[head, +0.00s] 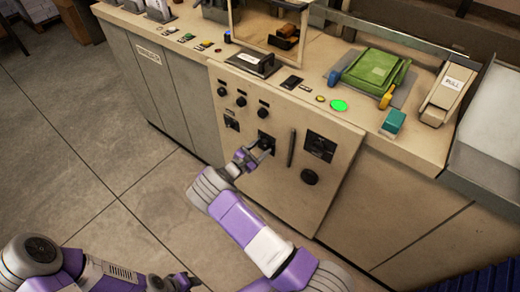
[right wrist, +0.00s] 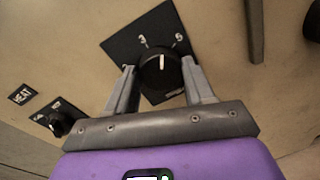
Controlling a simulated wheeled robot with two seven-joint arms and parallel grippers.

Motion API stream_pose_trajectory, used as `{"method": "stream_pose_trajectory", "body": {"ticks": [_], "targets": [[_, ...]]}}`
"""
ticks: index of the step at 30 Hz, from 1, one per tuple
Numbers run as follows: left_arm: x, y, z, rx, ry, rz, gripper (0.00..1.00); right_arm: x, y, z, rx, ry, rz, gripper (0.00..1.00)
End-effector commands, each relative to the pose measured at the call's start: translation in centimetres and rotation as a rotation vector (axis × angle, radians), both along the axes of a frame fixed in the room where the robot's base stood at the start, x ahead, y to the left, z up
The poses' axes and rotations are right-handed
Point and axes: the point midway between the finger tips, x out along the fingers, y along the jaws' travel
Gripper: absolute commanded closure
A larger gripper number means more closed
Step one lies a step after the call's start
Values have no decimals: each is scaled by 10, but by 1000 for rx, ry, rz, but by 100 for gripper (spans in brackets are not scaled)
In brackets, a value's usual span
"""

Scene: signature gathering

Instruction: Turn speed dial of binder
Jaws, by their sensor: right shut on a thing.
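The speed dial, a round black knob (right wrist: 160,72) with a white pointer line, sits on a square black plate (right wrist: 122,46) on the binder's beige front panel. Marks that look like 3 and 5 show above it, and the pointer stands roughly toward the 3. My right gripper (right wrist: 160,88) is shut on the dial, one finger on each side. In the head view my right gripper (head: 259,150) reaches the black plate (head: 266,138) from below, largely covering the knob. My left gripper (head: 184,282) is low at the bottom edge, away from the panel, its fingers only partly visible.
Other small black knobs (head: 240,101) sit upper left on the panel. A dark vertical handle (head: 291,148), another black dial plate (head: 320,146) and a round knob (head: 309,177) are to the right. The counter above holds a green lit button (head: 338,106) and a green bundle (head: 375,71).

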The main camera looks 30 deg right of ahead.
Motion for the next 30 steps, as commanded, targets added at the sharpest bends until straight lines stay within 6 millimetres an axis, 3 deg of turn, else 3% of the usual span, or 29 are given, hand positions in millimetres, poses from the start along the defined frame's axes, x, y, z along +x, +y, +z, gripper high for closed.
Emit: {"method": "stream_pose_trajectory", "body": {"ticks": [15,30], "targets": [[0,0,-5,0,0,0,57,-2,0,0,158,-382,0,78],[0,0,-7,0,0,0,57,-3,0,-1,211,-507,-1,78]]}}
